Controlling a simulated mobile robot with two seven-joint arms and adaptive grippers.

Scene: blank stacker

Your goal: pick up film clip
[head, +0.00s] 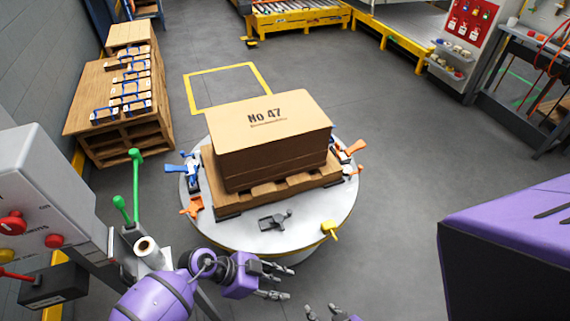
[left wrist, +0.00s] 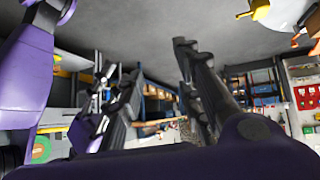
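Several small clips or clamps lie around a cardboard box on a round white table; I cannot tell which is the film clip. A dark grey one (head: 275,220) lies at the front, a yellow one (head: 329,230) at the front right edge, and an orange one (head: 192,207) at the left edge. My left gripper (head: 274,282) is open and empty, in front of the table's near edge, apart from the clips. Its spread fingers also show in the left wrist view (left wrist: 155,100). My right gripper (head: 324,312) is partly cut off at the bottom, with its fingertips apart.
The box (head: 270,138) sits on a small wooden pallet (head: 280,193) on the round table (head: 250,236). Blue-and-white clamps (head: 190,170) and an orange-handled clamp (head: 352,148) stand beside it. A grey control box (head: 40,185) is at left. Grey floor (head: 400,140) is clear at right.

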